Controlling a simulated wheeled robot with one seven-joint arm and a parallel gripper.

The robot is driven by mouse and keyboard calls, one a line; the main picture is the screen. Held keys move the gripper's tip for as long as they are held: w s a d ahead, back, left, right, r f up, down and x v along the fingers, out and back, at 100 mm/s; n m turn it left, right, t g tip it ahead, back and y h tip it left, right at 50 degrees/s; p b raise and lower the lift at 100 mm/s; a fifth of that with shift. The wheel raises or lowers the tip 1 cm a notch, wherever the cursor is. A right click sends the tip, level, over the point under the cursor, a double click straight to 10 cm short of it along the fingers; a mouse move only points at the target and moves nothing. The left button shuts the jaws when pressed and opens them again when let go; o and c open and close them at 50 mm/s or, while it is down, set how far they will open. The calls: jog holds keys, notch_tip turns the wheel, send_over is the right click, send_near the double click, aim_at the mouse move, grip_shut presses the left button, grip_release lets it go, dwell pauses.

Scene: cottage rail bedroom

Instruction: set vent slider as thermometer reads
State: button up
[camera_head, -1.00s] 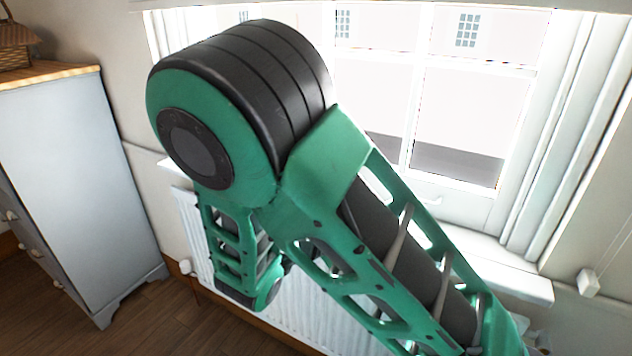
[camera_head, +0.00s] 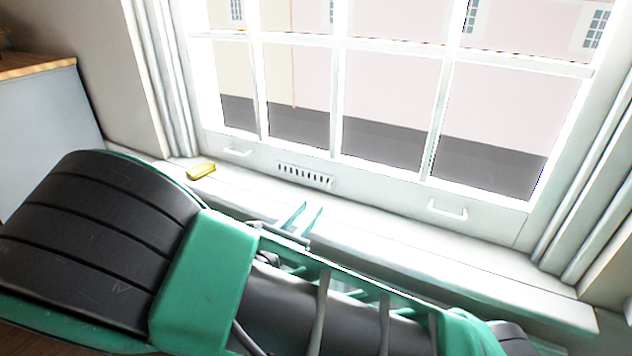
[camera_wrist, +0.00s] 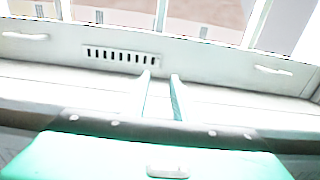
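The vent (camera_head: 305,175) is a pale plate with a row of dark slots, set in the bottom rail of the window frame. It also shows in the wrist view (camera_wrist: 121,56), ahead of my fingers. I cannot make out its slider knob. A small yellow object (camera_head: 200,171) lies on the sill left of the vent; whether it is the thermometer I cannot tell, and no reading shows. My gripper (camera_head: 304,213) is over the sill, below and in front of the vent. In the wrist view its two fingers (camera_wrist: 160,78) stand a little apart with nothing between them.
The white sill (camera_head: 400,240) runs under the window and is clear around my gripper. Two white handles, left (camera_head: 238,152) and right (camera_head: 447,210), stick out from the window rail. A grey-blue cabinet (camera_head: 45,120) stands at the left. Curtain-like white trim flanks the window.

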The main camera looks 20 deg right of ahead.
jog(key=shift+w+d, duration=0.1)
jog(key=shift+w, duration=0.25)
jog(key=x, duration=1)
jog(key=shift+w, duration=0.2)
grip_shut()
dwell(0.9)
